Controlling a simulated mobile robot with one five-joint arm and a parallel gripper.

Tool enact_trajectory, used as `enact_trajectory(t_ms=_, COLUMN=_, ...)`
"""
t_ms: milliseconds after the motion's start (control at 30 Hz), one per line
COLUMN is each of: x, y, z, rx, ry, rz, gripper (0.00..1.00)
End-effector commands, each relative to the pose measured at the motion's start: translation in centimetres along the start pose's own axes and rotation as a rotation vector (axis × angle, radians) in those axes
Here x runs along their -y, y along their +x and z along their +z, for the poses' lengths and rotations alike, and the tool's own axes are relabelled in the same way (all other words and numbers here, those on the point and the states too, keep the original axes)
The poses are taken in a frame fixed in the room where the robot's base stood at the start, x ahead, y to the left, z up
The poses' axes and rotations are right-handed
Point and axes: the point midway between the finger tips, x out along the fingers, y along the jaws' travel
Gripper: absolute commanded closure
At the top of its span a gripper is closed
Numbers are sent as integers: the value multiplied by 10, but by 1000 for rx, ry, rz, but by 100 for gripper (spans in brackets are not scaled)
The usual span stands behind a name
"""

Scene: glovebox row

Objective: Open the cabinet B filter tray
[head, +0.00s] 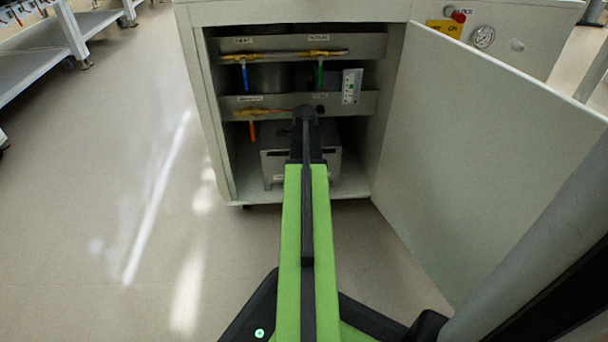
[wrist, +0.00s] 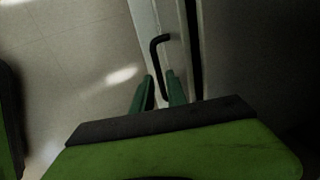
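In the head view, the cabinet (head: 222,120) stands open with a grey metal box (head: 272,163) low inside, which may hold the filter tray. My arm covers the box's middle, and my gripper is hidden there. In the wrist view, my gripper (wrist: 162,76) has its two dark green fingers apart. A black bent handle (wrist: 155,42) on a pale panel (wrist: 145,20) runs down between the fingertips. I see gaps beside it, so the fingers do not look closed on it. I cannot tell for sure which part the handle belongs to.
The cabinet door (head: 480,150) is swung open at the right. Above the box, rails carry blue, green and orange-red handled valves (head: 253,131) and a small white panel (head: 352,86). A gauge (head: 483,37) and red button (head: 458,16) sit top right.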

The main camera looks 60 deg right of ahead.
Motion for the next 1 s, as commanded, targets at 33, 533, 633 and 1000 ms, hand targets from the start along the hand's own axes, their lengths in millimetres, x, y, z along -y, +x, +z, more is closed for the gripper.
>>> enact_trajectory(t_ms=33, x=0, y=3, z=0, rx=0, ry=0, rz=0, gripper=82)
enact_trajectory(t_ms=533, x=0, y=1, z=0, rx=0, ry=0, rz=-1, gripper=100)
enact_trajectory(t_ms=633, x=0, y=1, z=0, rx=0, ry=1, rz=-1, gripper=100)
enact_trajectory(t_ms=1000, x=1, y=1, z=-1, rx=0, ry=1, rz=-2, gripper=100)
